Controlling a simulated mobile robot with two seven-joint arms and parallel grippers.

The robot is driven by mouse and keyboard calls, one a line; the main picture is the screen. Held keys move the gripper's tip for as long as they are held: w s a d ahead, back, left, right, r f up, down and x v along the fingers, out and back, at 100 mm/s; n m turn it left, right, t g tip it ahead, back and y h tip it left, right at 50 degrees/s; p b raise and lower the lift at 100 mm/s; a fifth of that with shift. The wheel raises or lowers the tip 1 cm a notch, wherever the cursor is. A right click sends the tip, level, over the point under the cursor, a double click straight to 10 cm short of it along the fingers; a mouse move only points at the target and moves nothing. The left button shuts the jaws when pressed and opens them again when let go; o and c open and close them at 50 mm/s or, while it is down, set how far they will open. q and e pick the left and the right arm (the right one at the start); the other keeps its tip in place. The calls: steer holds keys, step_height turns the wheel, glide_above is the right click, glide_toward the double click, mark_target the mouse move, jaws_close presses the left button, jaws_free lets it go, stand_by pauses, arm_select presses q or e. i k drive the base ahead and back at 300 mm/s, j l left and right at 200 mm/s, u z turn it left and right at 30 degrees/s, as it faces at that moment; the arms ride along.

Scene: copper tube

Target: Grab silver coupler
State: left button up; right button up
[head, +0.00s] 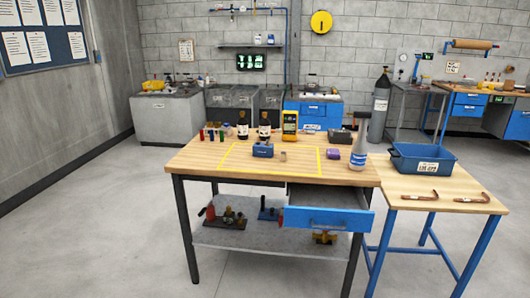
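A small dull grey-tan cylinder (283,156), possibly the silver coupler, stands on the wooden workbench (210,164), inside the yellow taped rectangle. It is too small for me to be sure of its metal colour. A blue block-like tool (263,150) sits just to its left, apart from it. Neither of my grippers is in view.
Bottles (264,132), a yellow meter (290,125) and coloured markers line the bench's back. The blue drawer (328,219) is open. A blue bin (422,160) and copper tubes (420,196) are on the side table.

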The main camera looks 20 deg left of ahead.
mark_target(283, 155)
steer(key=z, duration=0.4)
steer(key=i+j+z, duration=0.1)
steer(key=j+z, duration=0.2)
steer(key=i+j+z, duration=0.1)
steer(key=j+z, duration=0.85)
steer(key=j, duration=0.75)
steer(key=j+z, duration=0.1)
steer(key=j, duration=1)
